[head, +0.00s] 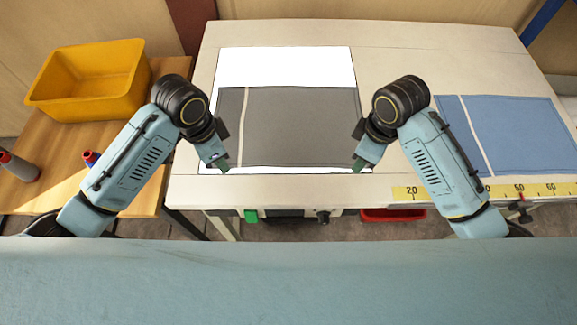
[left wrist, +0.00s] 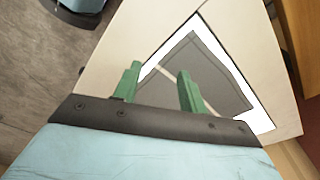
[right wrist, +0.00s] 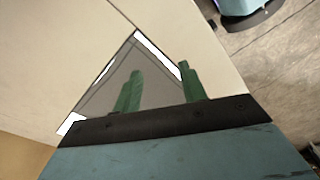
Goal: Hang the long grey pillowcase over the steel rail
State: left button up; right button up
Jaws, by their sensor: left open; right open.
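The long grey pillowcase (head: 300,125) lies flat on a white panel (head: 285,65) on the table, with a pale stripe near its left end. It also shows beyond the fingers in the left wrist view (left wrist: 208,72) and the right wrist view (right wrist: 112,88). My left gripper (head: 222,163) is open and empty over the pillowcase's near left corner. My right gripper (head: 359,164) is open and empty by its near right corner. Its green fingers show apart in the right wrist view (right wrist: 161,70). I cannot make out the steel rail in any view.
A blue pillowcase (head: 530,130) with a pale stripe lies at the table's right. A yellow ruler strip (head: 450,191) runs along the front edge there. A yellow bin (head: 90,85) stands on a wooden side table (head: 60,185) at left, with a bottle (head: 18,167). The table's far strip is clear.

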pick_arm(q)
jog(key=w+a+r+m+y, duration=0.1)
jog(key=w+a+r, duration=0.1)
jog(key=w+a, duration=0.1)
pick_arm(e)
jog(key=w+d+r+n, duration=0.1)
jog(key=w+d+r, duration=0.1)
jog(key=w, duration=0.2)
pick_arm(q)
jog(key=shift+g, duration=0.3)
jog(key=shift+w+d+f, duration=0.1)
jog(key=shift+w+f, duration=0.05)
jog(key=shift+f, duration=1.85)
jog(key=shift+w+f, duration=0.15)
jog(key=shift+f, duration=1.8)
pick_arm(e)
jog(key=shift+g+h, duration=0.3)
jog(key=shift+h, duration=0.1)
jog(key=shift+s+a+f, duration=0.1)
jog(key=shift+f, duration=1.85)
jog(key=shift+s+f, duration=0.1)
jog(key=shift+f, duration=1.85)
